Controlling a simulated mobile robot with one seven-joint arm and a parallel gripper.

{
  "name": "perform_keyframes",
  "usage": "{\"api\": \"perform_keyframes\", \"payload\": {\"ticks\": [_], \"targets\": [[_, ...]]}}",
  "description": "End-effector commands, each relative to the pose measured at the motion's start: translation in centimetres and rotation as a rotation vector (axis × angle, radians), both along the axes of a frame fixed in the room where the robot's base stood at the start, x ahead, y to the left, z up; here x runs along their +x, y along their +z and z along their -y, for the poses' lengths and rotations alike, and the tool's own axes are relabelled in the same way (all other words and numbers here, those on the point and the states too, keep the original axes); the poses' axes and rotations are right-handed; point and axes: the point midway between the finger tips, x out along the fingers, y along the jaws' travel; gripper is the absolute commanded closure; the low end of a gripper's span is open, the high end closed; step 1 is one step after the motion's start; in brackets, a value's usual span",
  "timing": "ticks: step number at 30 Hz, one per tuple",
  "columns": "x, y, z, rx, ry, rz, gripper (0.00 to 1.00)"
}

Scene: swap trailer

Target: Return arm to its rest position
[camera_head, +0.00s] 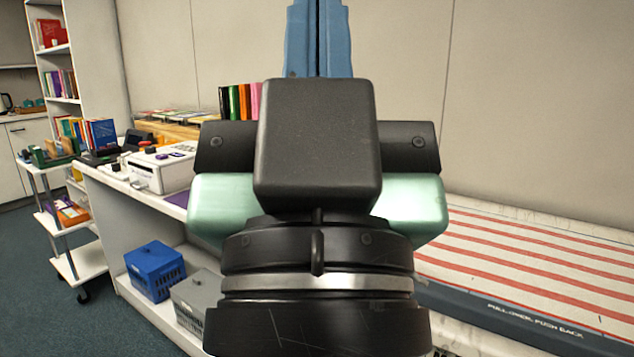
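My gripper (318,38) rises in the middle of the head view, seen from behind, with its body close to the camera. Its two blue fingers stand side by side at the top edge with only a thin dark line between them, so it looks shut. The fingertips are cut off by the frame, and I see nothing held. Below the fingers are my black housing and pale green side parts, which hide the middle of the scene.
A white counter (140,205) on the left bears a white machine (160,165) and upright coloured books (240,100). A blue basket (155,270) and a grey basket (197,300) sit below. A trolley (85,262) stands far left. A red-and-white striped surface (540,262) lies right.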

Motion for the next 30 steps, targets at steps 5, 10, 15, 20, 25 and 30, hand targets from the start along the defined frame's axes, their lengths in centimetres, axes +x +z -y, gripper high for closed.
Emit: {"api": "perform_keyframes", "payload": {"ticks": [5,10,15,20,25,30], "targets": [[0.1,6.5,0.0,-0.001,0.000,0.000,1.00],[0.1,11.8,0.0,-0.002,0.001,-0.001,1.00],[0.1,17.1,-0.1,-0.002,0.001,-0.001,1.00],[0.1,22.0,-0.1,-0.003,0.001,-0.001,1.00],[0.1,26.1,-0.1,-0.002,0.002,-0.001,1.00],[0.1,27.9,-0.1,-0.002,0.002,-0.001,1.00]]}}
